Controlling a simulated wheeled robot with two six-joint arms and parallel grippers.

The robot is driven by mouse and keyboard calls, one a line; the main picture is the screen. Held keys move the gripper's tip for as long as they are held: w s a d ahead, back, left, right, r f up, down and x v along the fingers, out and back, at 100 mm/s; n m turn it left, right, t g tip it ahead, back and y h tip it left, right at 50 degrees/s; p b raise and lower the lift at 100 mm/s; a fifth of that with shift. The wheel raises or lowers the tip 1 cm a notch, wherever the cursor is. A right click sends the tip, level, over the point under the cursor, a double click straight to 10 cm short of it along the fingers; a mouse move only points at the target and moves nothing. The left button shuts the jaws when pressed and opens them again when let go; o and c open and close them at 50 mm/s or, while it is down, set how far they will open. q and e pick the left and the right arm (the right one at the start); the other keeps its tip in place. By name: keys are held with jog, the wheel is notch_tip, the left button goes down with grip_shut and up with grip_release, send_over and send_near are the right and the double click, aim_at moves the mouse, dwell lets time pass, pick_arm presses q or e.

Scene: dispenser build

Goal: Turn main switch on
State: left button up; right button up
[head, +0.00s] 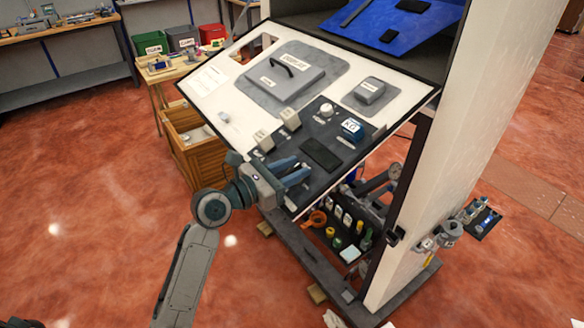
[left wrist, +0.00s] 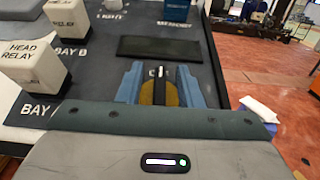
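The sloped console has a dark control panel (head: 335,128) on its lower right part. My left gripper (head: 295,172) is at the panel's lower edge, with its two blue fingers apart. In the left wrist view, the open left gripper (left wrist: 160,78) has one finger on each side of a small upright dark part with a white mark, on a round orange-yellow base (left wrist: 158,94). This looks like the main switch; its label is not visible. I cannot tell whether either finger touches it. In the head view the gripper hides it. My right gripper is not in view.
Two cream relay blocks (head: 290,118) (head: 262,140), a white knob (head: 326,110), a blue block (head: 351,129) and a black rectangle (head: 321,154) share the panel. A grey lid with a black handle (head: 286,77) lies above. Several coloured parts stand on the shelf (head: 332,262) below.

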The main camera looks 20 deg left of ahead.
pick_arm(q)
jog(key=shift+c, duration=0.4)
grip_shut()
jog(key=shift+h, duration=0.3)
jog(key=m+g+h+b, duration=0.1)
jog(key=m+g+h, duration=0.2)
jog(key=m+g, duration=0.1)
jog(key=shift+m+g, duration=0.4)
jog(key=shift+m, duration=0.3)
jog(key=m+g+h, duration=0.1)
jog(key=m+g, duration=0.1)
jog(key=m, duration=0.1)
jog(key=shift+r+g+h, duration=0.1)
jog(key=shift+g+h, duration=0.2)
jog(key=shift+g, duration=0.1)
jog(key=shift+s+m+g+p, duration=0.1)
jog(key=shift+m+g+p, duration=0.25)
jog(key=shift+m+g, duration=1.1)
jog(key=shift+g, duration=0.35)
